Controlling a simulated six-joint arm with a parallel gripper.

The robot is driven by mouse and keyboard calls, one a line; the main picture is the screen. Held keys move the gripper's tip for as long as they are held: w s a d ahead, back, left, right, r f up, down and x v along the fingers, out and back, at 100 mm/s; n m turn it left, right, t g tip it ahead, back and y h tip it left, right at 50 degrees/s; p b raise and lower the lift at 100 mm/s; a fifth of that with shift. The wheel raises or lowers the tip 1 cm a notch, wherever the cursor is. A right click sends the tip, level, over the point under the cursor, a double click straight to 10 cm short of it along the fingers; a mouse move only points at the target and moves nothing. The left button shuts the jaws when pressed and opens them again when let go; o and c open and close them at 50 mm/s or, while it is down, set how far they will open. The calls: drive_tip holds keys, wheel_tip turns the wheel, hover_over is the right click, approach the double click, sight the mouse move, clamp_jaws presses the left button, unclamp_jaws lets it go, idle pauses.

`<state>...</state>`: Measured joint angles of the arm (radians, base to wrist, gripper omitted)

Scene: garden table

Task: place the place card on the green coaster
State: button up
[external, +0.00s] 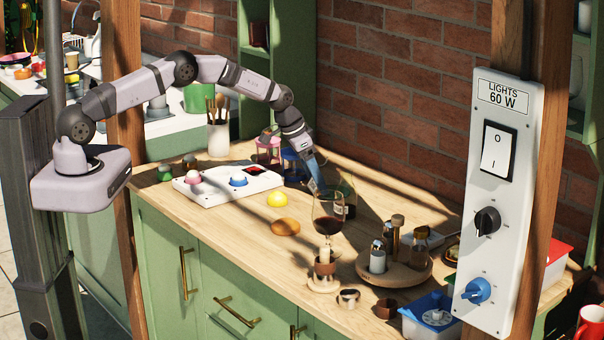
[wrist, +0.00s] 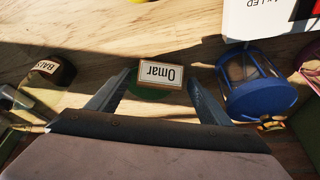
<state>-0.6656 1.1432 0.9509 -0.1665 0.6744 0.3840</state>
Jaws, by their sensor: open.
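The place card (wrist: 160,75), a small cream card in a brown frame with "Omar" reading upside down, shows in the wrist view. The green coaster (wrist: 150,94) shows just below the card there, mostly covered; the card appears to be on it, though I cannot tell the exact contact. My gripper (wrist: 158,72) is open, with one finger on each side of the card and a gap to each. In the external view my gripper (external: 316,184) is low over the back of the table; the card and coaster cannot be made out there.
A blue round holder (wrist: 262,100) stands close to the right finger. A bottle marked "BALS" (wrist: 52,70) is at left. In the external view, a wine glass (external: 328,213) stands before my gripper, and a white button box (external: 215,190) lies left. Bare wood lies beyond the card.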

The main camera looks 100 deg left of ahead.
drive_tip(key=shift+r, duration=0.2)
drive_tip(key=b+v, duration=0.3)
drive_tip(key=v, duration=0.9)
drive_tip(key=shift+f, duration=0.1)
drive_tip(key=s+d+m+g+h, duration=0.1)
drive_tip(key=s+d, duration=0.2)
drive_tip(key=d, duration=0.8)
drive_tip(key=s+d+m+g+h, duration=0.1)
drive_tip(key=s+d, duration=0.2)
drive_tip(key=d, duration=0.7)
drive_tip(key=s+d+f+m+g, duration=0.1)
drive_tip(key=s+d+f, duration=0.1)
drive_tip(key=s+d, duration=0.6)
drive_tip(key=s+d+f+m+g, duration=0.1)
drive_tip(key=s+d+f, duration=0.1)
drive_tip(key=s+d, duration=0.5)
drive_tip(key=s, duration=0.6)
drive_tip(key=shift+d, duration=0.4)
